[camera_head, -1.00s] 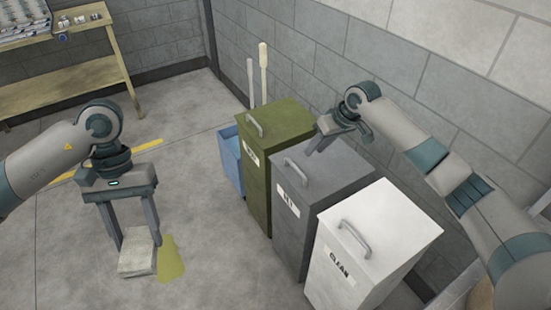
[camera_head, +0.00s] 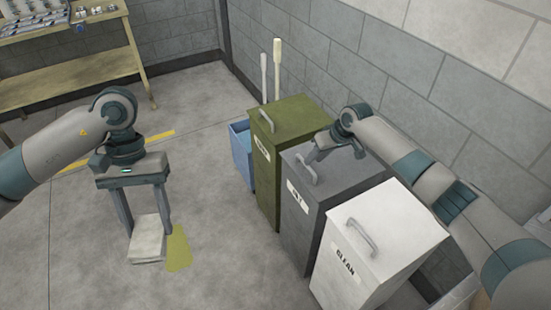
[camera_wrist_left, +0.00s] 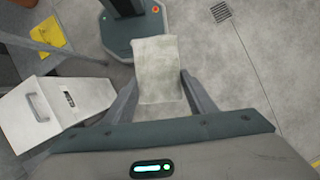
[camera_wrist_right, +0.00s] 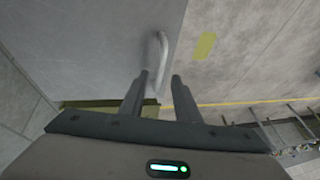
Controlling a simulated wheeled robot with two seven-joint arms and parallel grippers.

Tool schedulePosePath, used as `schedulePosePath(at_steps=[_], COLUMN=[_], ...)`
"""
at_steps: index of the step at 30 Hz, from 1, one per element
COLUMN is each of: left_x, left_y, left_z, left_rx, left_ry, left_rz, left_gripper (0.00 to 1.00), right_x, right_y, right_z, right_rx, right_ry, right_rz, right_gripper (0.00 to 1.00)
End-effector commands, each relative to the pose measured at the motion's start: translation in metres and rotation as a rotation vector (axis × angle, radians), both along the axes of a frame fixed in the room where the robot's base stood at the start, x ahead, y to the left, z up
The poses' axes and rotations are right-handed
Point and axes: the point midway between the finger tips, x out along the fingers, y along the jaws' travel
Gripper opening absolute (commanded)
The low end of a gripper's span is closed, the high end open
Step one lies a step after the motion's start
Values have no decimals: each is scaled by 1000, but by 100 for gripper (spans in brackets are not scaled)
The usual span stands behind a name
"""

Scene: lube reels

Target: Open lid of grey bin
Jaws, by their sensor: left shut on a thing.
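The grey bin (camera_head: 310,220) stands between the green and white bins, its lid (camera_head: 340,170) closed and a bar handle (camera_head: 305,174) at the lid's front. My right gripper (camera_head: 319,157) is just above and behind this handle. In the right wrist view the handle (camera_wrist_right: 159,48) lies ahead of the parted fingers (camera_wrist_right: 160,76), its near end close to the gap; contact cannot be told. My left gripper (camera_head: 147,226) is shut on a pale grey cloth (camera_head: 147,246), held over the floor. The cloth also shows in the left wrist view (camera_wrist_left: 158,65).
The green bin (camera_head: 264,180) and white bin (camera_head: 365,250), marked CLEAN, flank the grey one closely. A blue container (camera_head: 241,155) and two upright handles stand beyond. A yellow-green patch (camera_head: 179,250) marks the floor. A wooden table (camera_head: 80,70) stands at the back left.

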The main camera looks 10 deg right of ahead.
Motion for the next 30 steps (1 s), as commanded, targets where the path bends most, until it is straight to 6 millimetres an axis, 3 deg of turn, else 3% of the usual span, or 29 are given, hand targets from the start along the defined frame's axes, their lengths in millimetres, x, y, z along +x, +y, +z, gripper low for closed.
schedulePosePath(at_steps=[9,20,24,30], left_x=[0,0,0,0], left_y=[0,0,0,0], left_z=[5,5,5,5], left_rx=[0,0,0,0], left_ry=[0,0,0,0], left_rz=[0,0,0,0], left_gripper=[23,23,23,23], right_x=[10,11,11,11], right_y=[10,11,11,11], right_z=[-29,-32,-32,-32], right_rx=[0,-1,-1,0], right_ry=[0,-1,-1,-1], right_rz=[1,0,0,0], right_gripper=[29,29,1,0])
